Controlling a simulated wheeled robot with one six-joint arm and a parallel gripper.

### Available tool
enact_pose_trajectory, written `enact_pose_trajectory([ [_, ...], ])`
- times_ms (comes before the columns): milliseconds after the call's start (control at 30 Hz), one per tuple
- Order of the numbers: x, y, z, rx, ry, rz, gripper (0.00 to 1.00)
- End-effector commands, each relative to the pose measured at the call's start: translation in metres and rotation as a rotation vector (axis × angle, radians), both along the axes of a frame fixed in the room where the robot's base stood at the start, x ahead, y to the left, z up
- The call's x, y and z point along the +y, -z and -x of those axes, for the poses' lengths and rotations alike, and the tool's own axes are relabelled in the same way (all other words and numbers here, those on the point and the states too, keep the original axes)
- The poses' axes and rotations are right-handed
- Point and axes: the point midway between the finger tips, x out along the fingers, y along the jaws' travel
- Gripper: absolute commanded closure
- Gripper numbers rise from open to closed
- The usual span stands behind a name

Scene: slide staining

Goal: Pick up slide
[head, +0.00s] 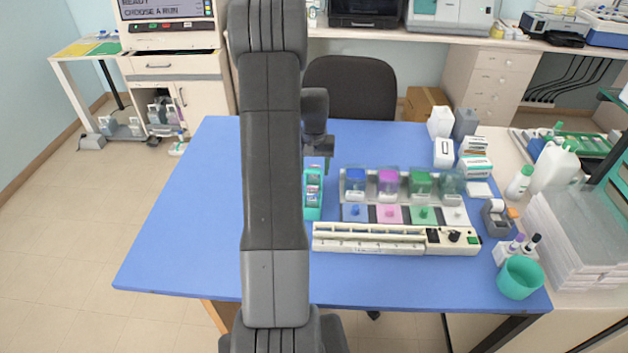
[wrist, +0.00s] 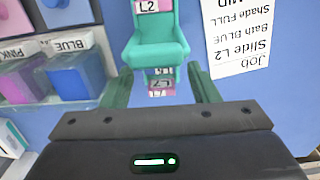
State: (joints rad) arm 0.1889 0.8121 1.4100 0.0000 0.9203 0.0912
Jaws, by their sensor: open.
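A teal slide rack (head: 313,208) stands on the blue table, just right of my arm in the head view. In the wrist view the rack (wrist: 157,52) holds a slide with a pink L2 label (wrist: 153,6) at the top edge. A second slide with a pink label that seems to read L7 (wrist: 161,85) is nearer my gripper. My gripper (wrist: 160,76) is open, with its green fingers on either side of this nearer slide and no visible contact. In the head view my arm partly hides the gripper and rack.
A job card (wrist: 237,40) reads Slide L2, Bath BLUE, Shade FULL. Lidded blue (head: 355,182), purple (head: 388,182) and green (head: 420,184) baths stand right of the rack. A long cream device (head: 370,239) lies in front. The table's left side is clear.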

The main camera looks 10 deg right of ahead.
Motion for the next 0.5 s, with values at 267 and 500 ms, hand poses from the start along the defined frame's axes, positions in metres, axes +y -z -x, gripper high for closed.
enact_pose_trajectory([
  [267, -0.0001, 0.0037, -0.0002, -0.001, 0.000, 0.000, 0.45],
  [500, -0.0001, 0.0034, -0.0002, -0.001, 0.000, 0.000, 0.93],
])
